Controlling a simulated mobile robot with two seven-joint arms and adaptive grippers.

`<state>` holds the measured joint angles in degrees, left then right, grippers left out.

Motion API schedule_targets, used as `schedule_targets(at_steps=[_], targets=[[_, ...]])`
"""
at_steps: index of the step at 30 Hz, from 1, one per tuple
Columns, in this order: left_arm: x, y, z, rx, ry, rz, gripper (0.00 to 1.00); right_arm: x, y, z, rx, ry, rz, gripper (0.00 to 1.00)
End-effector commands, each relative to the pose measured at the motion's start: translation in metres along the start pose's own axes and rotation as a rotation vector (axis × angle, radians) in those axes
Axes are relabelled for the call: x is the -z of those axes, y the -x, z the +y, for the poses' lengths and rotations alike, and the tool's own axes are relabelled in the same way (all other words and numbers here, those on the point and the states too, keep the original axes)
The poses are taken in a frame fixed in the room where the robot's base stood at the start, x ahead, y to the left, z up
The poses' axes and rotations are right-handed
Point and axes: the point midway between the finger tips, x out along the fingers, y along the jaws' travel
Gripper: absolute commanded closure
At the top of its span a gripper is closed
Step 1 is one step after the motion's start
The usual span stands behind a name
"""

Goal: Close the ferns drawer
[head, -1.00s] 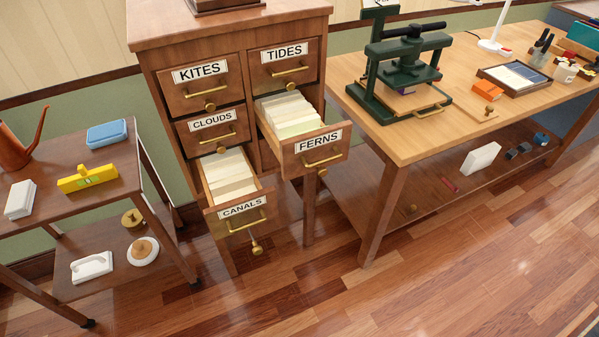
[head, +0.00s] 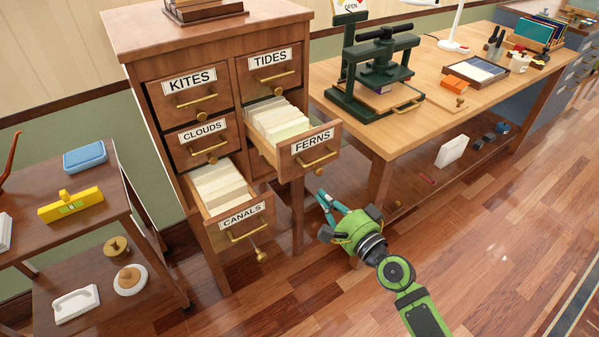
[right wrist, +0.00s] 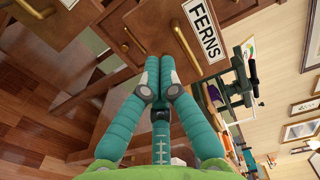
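The FERNS drawer (head: 293,158) stands pulled out on the right side of the wooden cabinet (head: 205,45), with cards inside and a brass handle (head: 316,161) on its front. In the right wrist view, the FERNS label (right wrist: 207,30) and handle (right wrist: 182,45) show just beyond the fingers. My right gripper (head: 324,195) is below and in front of this drawer, apart from it in the head view. Its teal fingers (right wrist: 158,62) converge at the tips and look shut, with nothing held. My left gripper is out of view.
The CANALS drawer (head: 238,220) also stands open, lower left. KITES, CLOUDS and TIDES look shut. A wooden workbench (head: 400,125) with a green press (head: 375,75) stands at the right, a small shelf cart (head: 85,215) at the left. The floor in front is clear.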

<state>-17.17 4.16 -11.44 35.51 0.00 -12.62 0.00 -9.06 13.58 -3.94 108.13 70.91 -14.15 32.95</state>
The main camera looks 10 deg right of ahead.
Motion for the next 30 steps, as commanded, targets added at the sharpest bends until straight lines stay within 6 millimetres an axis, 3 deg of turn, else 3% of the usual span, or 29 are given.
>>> schedule_targets(at_steps=[6, 13, 19, 30], targets=[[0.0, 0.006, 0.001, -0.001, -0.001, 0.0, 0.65, 0.0, -0.05, -0.001, 0.001, 0.0, -0.001, 1.0], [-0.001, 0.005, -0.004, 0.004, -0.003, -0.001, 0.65, -0.001, -0.087, 0.0, 0.0, 0.002, -0.001, 1.0], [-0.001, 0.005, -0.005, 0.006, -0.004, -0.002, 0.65, -0.001, -0.1, 0.001, -0.002, 0.003, -0.001, 1.0], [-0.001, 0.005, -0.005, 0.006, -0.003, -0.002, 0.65, -0.001, -0.101, 0.001, -0.002, 0.003, -0.001, 1.0]])
